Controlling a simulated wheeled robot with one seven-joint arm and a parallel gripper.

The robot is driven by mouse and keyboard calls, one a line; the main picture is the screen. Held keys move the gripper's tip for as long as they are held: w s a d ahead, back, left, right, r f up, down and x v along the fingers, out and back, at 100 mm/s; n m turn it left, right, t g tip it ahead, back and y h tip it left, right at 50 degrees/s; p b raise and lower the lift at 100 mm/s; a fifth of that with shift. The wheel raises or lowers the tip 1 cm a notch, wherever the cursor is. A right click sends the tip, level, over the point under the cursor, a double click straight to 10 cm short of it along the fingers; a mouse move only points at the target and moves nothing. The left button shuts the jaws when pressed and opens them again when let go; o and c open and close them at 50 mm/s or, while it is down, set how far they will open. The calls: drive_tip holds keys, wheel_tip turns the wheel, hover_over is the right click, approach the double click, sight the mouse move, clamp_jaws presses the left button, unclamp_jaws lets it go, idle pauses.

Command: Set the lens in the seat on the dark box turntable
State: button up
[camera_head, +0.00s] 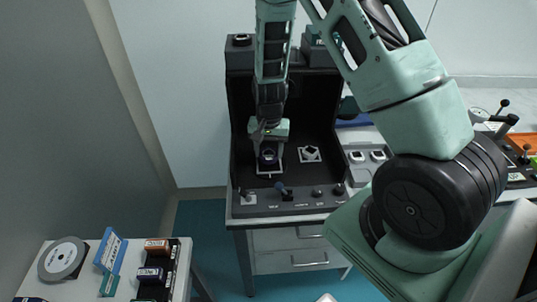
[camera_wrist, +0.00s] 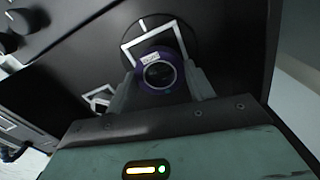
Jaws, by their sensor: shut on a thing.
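My gripper (camera_head: 268,150) is inside the dark box (camera_head: 238,120), low over the left part of its floor. It is shut on a purple-rimmed lens (camera_wrist: 160,72), which sits between both fingers in the wrist view. A white square outline, the seat (camera_wrist: 127,47), lies on the dark round turntable (camera_wrist: 187,38) just beyond the lens. In the head view the lens (camera_head: 269,158) overlaps the seat's white frame (camera_head: 270,175). The lens hides part of the seat, and I cannot tell whether they touch.
A second white square piece (camera_head: 310,154) lies to the right on the box floor. A front panel with knobs (camera_head: 317,193) borders the box, and its side walls are close. A lower-left table (camera_head: 85,291) holds a grey disc (camera_head: 62,259), a blue sign and small boxes.

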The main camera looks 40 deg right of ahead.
sight(269, 153)
drive_tip(key=shift+f, duration=1.3)
drive_tip(key=shift+f, duration=0.2)
drive_tip(key=o, duration=1)
drive_tip(key=shift+r, duration=0.2)
